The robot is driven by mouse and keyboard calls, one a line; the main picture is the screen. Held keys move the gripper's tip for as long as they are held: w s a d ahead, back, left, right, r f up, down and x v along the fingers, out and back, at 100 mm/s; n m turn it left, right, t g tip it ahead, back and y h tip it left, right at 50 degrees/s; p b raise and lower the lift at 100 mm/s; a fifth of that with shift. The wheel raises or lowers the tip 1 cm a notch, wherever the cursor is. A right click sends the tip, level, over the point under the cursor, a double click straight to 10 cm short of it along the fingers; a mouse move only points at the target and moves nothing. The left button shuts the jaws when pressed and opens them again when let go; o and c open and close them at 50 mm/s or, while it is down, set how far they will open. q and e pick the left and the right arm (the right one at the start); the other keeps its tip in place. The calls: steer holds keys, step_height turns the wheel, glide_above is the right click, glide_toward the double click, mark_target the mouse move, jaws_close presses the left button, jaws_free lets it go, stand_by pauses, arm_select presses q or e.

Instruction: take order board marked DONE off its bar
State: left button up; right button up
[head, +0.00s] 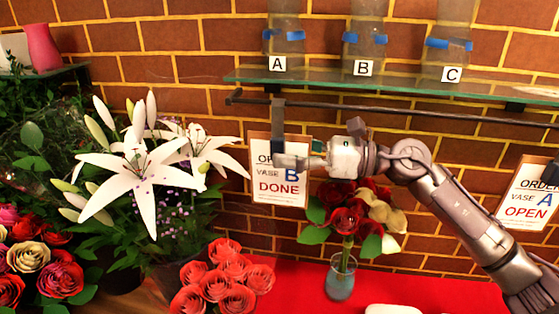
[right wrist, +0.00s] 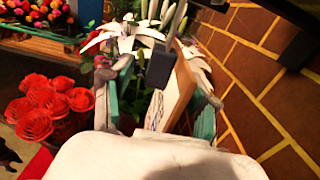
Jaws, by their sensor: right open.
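The order board marked DONE (head: 283,187), lettered for vase B, hangs from the dark bar (head: 400,109) by a grey hanger (head: 278,117). My right gripper (head: 292,157) is at the board's upper part and covers some of its lettering. In the right wrist view, the board (right wrist: 181,92) shows nearly edge-on between the two spread fingers of my right gripper (right wrist: 155,88). The dark hanger (right wrist: 159,66) stands in front of it there. The fingers are open; I cannot tell whether either touches the board. My left gripper is out of view.
A second board marked OPEN (head: 528,197) hangs at the right. A glass shelf (head: 400,82) with vases A, B and C runs above the bar. White lilies (head: 137,172) stand close left; a rose vase (head: 341,278) stands on the red cloth below. The brick wall is behind.

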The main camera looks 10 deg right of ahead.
steer(key=shift+x, duration=1.05)
steer(key=shift+f, duration=0.1)
steer(key=shift+d, duration=0.1)
steer(key=shift+c, duration=0.3)
jaws_close()
